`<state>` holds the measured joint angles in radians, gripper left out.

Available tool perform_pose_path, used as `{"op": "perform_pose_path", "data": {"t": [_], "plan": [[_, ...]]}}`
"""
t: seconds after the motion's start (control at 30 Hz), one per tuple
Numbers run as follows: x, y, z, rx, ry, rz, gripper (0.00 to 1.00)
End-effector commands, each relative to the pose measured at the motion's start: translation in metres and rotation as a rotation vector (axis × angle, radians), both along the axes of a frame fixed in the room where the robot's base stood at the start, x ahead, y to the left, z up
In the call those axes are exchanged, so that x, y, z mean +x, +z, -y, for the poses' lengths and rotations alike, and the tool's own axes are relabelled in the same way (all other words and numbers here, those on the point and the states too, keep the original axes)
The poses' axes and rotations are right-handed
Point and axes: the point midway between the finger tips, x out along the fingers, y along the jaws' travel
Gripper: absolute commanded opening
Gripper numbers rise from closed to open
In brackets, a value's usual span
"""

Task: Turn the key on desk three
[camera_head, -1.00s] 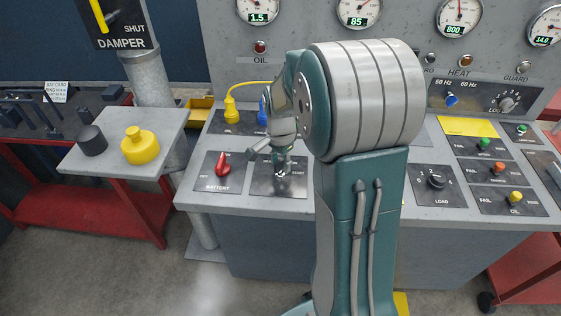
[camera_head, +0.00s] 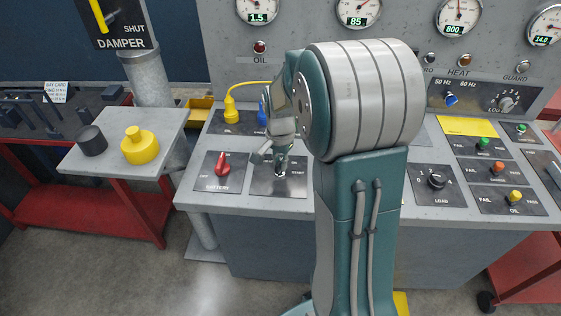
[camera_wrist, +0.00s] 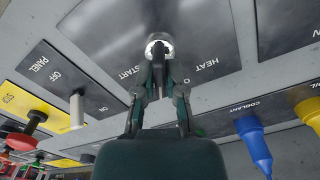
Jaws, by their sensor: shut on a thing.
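The key switch (camera_wrist: 158,44) is a round silver ring on a dark plate (camera_wrist: 190,22) marked START and HEAT in the wrist view. My gripper (camera_wrist: 159,70) is shut on the key at that ring, and its fingers hide most of the key. In the head view my gripper (camera_head: 279,168) points down at the START plate (camera_head: 290,188) on the grey desk (camera_head: 330,212). The key itself is too small to make out there.
A red battery knob (camera_head: 223,165) stands just left of the START plate. Yellow (camera_head: 231,108) and blue (camera_wrist: 254,144) plugs stand close behind. A side shelf (camera_head: 105,163) holds a yellow cap (camera_head: 139,146) and a black cap (camera_head: 92,140).

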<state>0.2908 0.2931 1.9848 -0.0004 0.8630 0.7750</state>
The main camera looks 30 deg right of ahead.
Motion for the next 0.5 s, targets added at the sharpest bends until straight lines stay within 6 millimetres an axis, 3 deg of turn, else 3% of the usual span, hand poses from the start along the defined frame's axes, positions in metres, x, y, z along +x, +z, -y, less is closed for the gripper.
{"op": "perform_pose_path", "data": {"t": [0.5], "plan": [[-0.0002, -0.0007, -0.0014, 0.003, 0.369, -0.001, 0.0]]}}
